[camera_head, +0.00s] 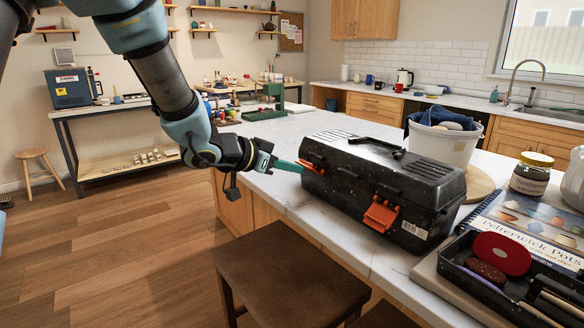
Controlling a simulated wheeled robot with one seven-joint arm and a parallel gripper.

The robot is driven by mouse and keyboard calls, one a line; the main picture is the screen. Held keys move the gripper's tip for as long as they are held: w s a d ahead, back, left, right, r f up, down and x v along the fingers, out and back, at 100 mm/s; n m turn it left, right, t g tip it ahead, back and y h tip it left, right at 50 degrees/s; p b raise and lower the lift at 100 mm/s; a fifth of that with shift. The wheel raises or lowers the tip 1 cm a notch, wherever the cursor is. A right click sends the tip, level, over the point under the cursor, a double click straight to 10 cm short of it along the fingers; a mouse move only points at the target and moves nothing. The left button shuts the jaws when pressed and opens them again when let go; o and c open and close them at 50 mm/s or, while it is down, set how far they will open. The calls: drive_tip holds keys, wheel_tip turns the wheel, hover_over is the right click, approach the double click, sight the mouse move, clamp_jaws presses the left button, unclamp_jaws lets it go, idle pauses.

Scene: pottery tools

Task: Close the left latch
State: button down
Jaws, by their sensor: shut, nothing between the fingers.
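A black toolbox (378,188) stands on the white counter with its lid down. Its left latch (311,166) is orange and sticks out from the box's left front, angled outward. Its right latch (381,214) is orange and hangs on the front face, also tilted outward. My gripper (298,168) has its teal fingers together and empty, pointing right, with the tips at or very near the left latch. I cannot tell whether they touch it.
A white bucket with a blue cloth (443,144) stands behind the toolbox. A book (525,226) and a black tray (495,290) lie to the right. A brown stool (290,270) stands before the counter.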

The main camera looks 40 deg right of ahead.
drive_tip(key=shift+d+r+p, duration=0.35)
drive_tip(key=shift+r+p, duration=0.45)
drive_tip(key=shift+r, duration=0.1)
drive_tip(key=shift+d+r+p, duration=0.15)
drive_tip(key=shift+d+p, duration=0.4)
drive_tip(key=shift+d, duration=0.4)
drive_tip(key=f+p+v, duration=0.1)
drive_tip(key=p+v, duration=0.1)
drive_tip(key=v, duration=0.5)
drive_tip(key=shift+a+p, duration=0.35)
drive_tip(key=shift+p, duration=0.05)
